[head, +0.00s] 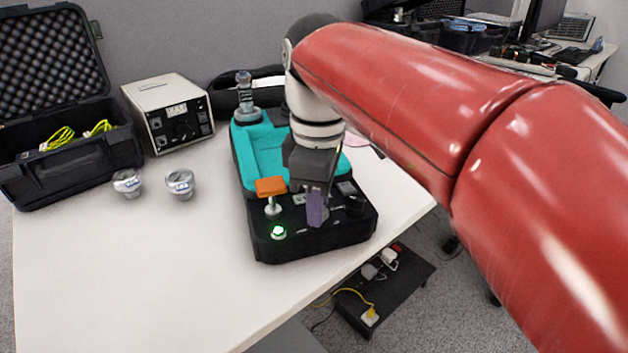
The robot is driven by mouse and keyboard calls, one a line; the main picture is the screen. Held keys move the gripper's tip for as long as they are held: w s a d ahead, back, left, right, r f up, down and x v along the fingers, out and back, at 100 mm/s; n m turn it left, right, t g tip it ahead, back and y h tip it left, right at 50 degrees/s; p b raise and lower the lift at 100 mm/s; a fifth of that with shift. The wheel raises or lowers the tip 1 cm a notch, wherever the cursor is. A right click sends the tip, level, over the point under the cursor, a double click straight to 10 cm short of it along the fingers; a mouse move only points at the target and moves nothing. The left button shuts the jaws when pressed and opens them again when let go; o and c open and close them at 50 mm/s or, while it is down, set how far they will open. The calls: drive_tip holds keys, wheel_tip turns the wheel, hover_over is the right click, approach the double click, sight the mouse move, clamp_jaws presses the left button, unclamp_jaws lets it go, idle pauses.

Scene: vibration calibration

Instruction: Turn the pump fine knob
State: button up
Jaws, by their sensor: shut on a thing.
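The black calibration unit (265,240) with a teal tray (262,150) stands on the white table. On its front panel are an orange handle (271,186) on a pale stem and a green-lit button (278,232). A dark round knob (354,206) sits at the panel's right. My gripper (316,214) points down at the panel, just right of the orange handle. Its purple fingertips are shut at panel height, on what appears to be the pump fine knob; the fingers hide that knob almost fully.
A beige instrument box (168,112) and an open black case (70,160) with yellow cables stand at the back left. Two silver sensors (180,184) stand on the table. The front left table is clear. A black floor platform (385,290) with plugs is below the right edge.

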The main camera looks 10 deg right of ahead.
drive_tip(key=m, duration=0.6)
drive_tip(key=shift+m, duration=0.3)
drive_tip(key=m, duration=0.6)
idle(0.4)
drive_tip(key=o, duration=1)
drive_tip(key=shift+r, duration=0.1)
wheel_tip(320, 180, up, 8)
drive_tip(key=shift+f, duration=0.15)
drive_tip(key=shift+s, duration=0.1)
